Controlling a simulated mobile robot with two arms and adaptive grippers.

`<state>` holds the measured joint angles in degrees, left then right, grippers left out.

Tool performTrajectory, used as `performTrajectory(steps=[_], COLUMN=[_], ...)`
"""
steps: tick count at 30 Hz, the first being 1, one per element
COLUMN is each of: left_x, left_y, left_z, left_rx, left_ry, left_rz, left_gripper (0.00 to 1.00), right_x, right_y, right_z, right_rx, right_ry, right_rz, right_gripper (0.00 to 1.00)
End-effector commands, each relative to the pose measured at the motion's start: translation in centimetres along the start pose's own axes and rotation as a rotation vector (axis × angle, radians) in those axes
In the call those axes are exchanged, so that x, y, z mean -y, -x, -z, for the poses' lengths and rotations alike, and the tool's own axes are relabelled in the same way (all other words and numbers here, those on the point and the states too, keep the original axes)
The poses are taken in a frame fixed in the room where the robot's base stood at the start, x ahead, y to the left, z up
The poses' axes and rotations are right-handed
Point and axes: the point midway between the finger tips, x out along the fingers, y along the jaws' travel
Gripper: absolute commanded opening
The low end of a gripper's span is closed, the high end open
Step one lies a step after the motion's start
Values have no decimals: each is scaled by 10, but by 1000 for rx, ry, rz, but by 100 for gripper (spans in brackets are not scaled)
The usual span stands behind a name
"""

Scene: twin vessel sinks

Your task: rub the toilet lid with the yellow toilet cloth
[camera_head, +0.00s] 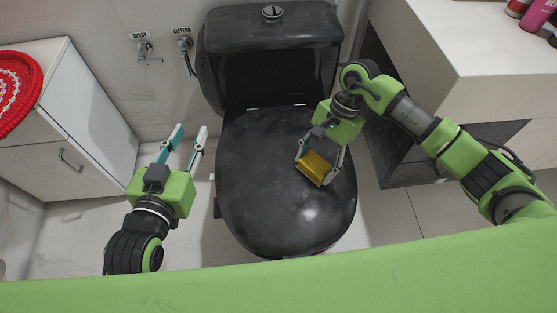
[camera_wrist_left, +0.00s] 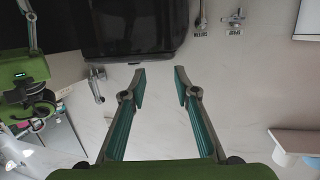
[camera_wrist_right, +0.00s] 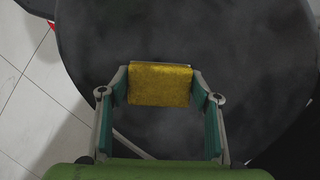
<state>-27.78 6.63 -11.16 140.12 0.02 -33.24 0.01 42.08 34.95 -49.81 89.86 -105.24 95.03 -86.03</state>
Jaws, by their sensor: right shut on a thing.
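The black toilet lid (camera_head: 262,185) is closed and fills the middle of the head view. It also fills most of the right wrist view (camera_wrist_right: 230,60). The yellow cloth (camera_head: 316,169) is a small folded block between the fingertips of my right gripper (camera_head: 319,167), over the right part of the lid. In the right wrist view the cloth (camera_wrist_right: 160,85) spans both fingertips, with the dark lid behind it. I cannot tell whether it touches the lid. My left gripper (camera_head: 188,137) is open and empty, left of the toilet; its spread fingers show in the left wrist view (camera_wrist_left: 159,88).
The black cistern (camera_head: 272,28) stands behind the lid. A white cabinet (camera_head: 95,125) with a red round item (camera_head: 14,90) is at the left. A pale counter (camera_head: 460,40) is at the right. Spray and cistern taps (camera_head: 183,44) are on the wall.

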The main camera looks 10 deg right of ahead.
Motion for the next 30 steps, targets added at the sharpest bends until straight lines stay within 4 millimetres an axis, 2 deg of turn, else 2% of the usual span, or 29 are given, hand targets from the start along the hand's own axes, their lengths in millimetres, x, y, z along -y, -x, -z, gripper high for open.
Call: performTrajectory(steps=[3, 30], left_x=[2, 12], left_y=[2, 32], left_z=[-9, -83], left_rx=[47, 397], left_ry=[1, 4], left_rz=[4, 27], left_gripper=[28, 28], right_x=[0, 2], right_y=[17, 40], right_z=[-7, -17], right_rx=[-3, -1], right_ry=[3, -9], right_rz=[2, 5], right_gripper=[40, 40])
